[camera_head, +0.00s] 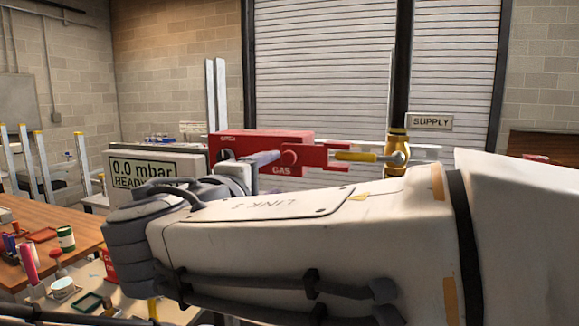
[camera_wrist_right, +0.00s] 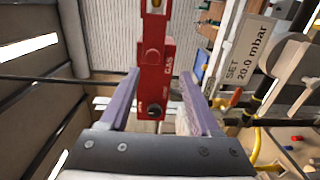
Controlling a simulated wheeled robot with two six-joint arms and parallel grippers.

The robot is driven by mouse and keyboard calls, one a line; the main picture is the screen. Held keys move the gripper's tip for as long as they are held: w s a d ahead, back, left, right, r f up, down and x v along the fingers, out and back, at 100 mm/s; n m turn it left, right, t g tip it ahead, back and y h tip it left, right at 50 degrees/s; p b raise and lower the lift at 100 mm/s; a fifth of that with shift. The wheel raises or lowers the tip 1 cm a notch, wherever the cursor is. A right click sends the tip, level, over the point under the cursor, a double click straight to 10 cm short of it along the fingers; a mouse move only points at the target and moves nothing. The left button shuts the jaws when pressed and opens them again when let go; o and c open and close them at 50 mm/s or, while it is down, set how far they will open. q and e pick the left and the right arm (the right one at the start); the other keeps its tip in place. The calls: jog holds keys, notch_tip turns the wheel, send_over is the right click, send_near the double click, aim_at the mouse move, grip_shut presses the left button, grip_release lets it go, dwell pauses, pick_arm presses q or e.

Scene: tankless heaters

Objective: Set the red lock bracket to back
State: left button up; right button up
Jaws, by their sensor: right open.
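The red lock bracket (camera_head: 332,158) is a flat red piece at the right end of the red gas box (camera_head: 270,142), beside the yellow valve handle (camera_head: 355,157). In the right wrist view a red piece that looks like the bracket (camera_wrist_right: 157,28) extends upward from the red box (camera_wrist_right: 153,82). My right gripper (camera_head: 268,159) is in front of the red box. In its wrist view the right gripper (camera_wrist_right: 159,74) has its two fingers apart, with the box seen between them. I cannot tell whether they touch it. My left gripper is not in view.
A brass valve (camera_head: 397,150) on a vertical pipe stands right of the bracket, below a SUPPLY sign (camera_head: 431,121). A pressure display (camera_head: 150,171) stands left of the box. A wooden bench (camera_head: 28,270) with small items is at the left. My right arm hides the lower middle.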

aim_at(287, 158)
jog(key=p+x, duration=0.1)
jog(key=x, duration=0.2)
jog(key=r+p+x, duration=0.1)
jog(key=x, duration=0.2)
jog(key=p+x, duration=0.1)
jog(key=x, duration=0.2)
jog(key=shift+w+r+p, duration=0.2)
jog(key=shift+p, duration=0.1)
jog(key=shift+w+d+f, duration=0.1)
jog(key=shift+w, duration=0.35)
grip_shut()
